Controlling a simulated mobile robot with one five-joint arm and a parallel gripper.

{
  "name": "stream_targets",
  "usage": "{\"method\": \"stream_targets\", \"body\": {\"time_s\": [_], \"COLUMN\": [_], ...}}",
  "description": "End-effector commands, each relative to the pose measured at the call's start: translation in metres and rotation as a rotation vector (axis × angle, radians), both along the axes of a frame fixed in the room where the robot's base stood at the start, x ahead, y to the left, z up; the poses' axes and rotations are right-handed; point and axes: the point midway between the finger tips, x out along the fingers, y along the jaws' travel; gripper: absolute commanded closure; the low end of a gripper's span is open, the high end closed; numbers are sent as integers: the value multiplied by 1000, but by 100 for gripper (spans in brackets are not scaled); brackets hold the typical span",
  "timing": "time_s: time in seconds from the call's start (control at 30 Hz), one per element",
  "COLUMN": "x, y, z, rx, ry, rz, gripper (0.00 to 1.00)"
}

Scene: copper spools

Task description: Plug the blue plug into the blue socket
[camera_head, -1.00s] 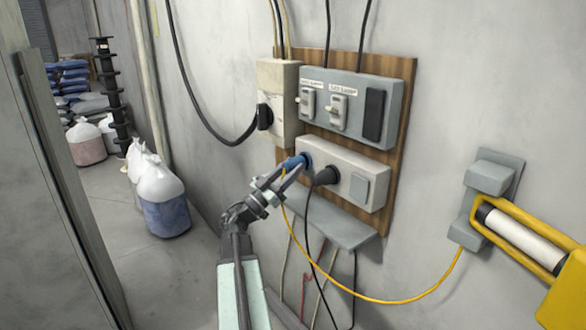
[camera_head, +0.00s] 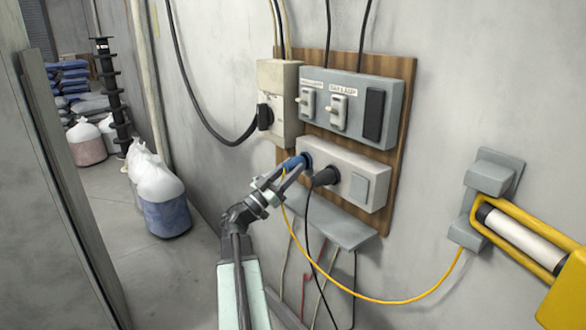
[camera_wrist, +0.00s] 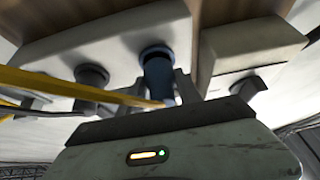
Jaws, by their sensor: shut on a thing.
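The blue plug (camera_head: 291,163) is at the left end of the lower white outlet box, with a yellow cord hanging from it. My gripper (camera_head: 282,173) is shut on the plug from the lower left. The blue socket (camera_head: 306,158) shows as a blue ring at the plug's front end. In the wrist view the blue plug (camera_wrist: 159,77) stands between my fingers, and its far end meets a dark round opening in the white box. The plug looks lined up with the socket and at its mouth. I cannot tell how deep it sits.
A black plug (camera_head: 325,177) sits in the same outlet box (camera_head: 346,170), just right of the blue one. A grey shelf (camera_head: 345,232) is below. The yellow cord (camera_head: 385,300) loops right to a yellow lamp (camera_head: 520,237). Bags (camera_head: 163,205) stand on the floor at left.

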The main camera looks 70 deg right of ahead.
Motion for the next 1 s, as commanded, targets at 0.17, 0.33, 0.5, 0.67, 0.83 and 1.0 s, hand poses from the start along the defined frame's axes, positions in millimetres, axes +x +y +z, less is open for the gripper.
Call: {"method": "stream_targets", "body": {"time_s": [0.17,0.33,0.5,0.67,0.83,1.0], "x": [0,-2,-4,-6,-5,-5], "y": [-1,-3,-6,-9,-8,-8], "z": [0,0,0,0,0,0], "rx": [0,0,-1,-1,0,0], "ry": [0,0,1,0,0,0], "rz": [0,0,0,-1,0,0], "gripper": [95,95,95,95,34,34]}}
